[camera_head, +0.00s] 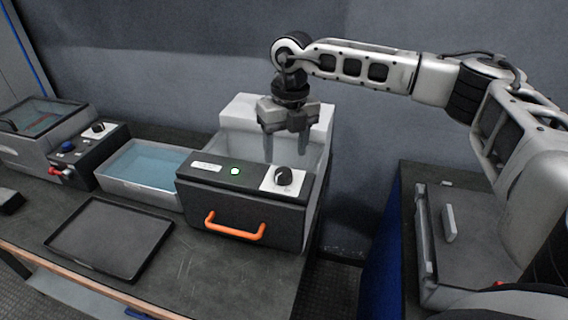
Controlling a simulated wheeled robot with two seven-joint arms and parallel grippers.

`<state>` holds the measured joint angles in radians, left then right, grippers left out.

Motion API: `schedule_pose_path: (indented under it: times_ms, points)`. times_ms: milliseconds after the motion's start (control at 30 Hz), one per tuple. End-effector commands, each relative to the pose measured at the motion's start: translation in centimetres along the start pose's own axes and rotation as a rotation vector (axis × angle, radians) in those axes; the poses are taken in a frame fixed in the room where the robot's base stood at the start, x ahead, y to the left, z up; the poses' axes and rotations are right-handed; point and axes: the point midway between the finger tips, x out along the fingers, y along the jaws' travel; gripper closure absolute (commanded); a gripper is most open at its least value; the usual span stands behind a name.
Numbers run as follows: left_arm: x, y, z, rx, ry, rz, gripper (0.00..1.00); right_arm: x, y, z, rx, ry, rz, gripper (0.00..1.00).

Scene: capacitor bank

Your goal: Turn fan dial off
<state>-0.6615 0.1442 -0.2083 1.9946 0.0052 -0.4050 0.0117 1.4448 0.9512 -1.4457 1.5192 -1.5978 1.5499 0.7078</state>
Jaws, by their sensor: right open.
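A black dial (284,176) sits on a white plate on the sloped top panel of a grey and black box unit (240,212) with an orange handle (234,228). A green light (235,171) is lit on the same panel, left of the dial. My right gripper (285,150) points down above the back of the unit, just behind and above the dial. Its fingers are apart with nothing between them, and it seems not to touch the dial. A second black dial (98,127) is on another unit at the left. My left gripper is not in view.
A tray of blue liquid (148,168) stands left of the unit. An empty black tray (110,237) lies on the bench in front. The left unit has a blue button (67,146) and a red part (62,171). A grey bin (432,262) stands at the right, across a gap.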

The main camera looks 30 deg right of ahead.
Motion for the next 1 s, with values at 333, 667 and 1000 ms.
schedule_pose_path:
  times_ms: [333,667,1000]
  points:
    - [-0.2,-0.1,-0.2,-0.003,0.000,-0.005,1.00,4.9,0.1,0.0,-0.001,0.001,0.000,0.41]
    - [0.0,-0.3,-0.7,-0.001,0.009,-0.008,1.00,5.5,0.1,0.0,-0.001,0.000,0.001,0.41]
    - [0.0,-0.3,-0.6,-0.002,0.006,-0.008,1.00,5.4,0.1,0.0,-0.002,0.000,0.001,0.86]
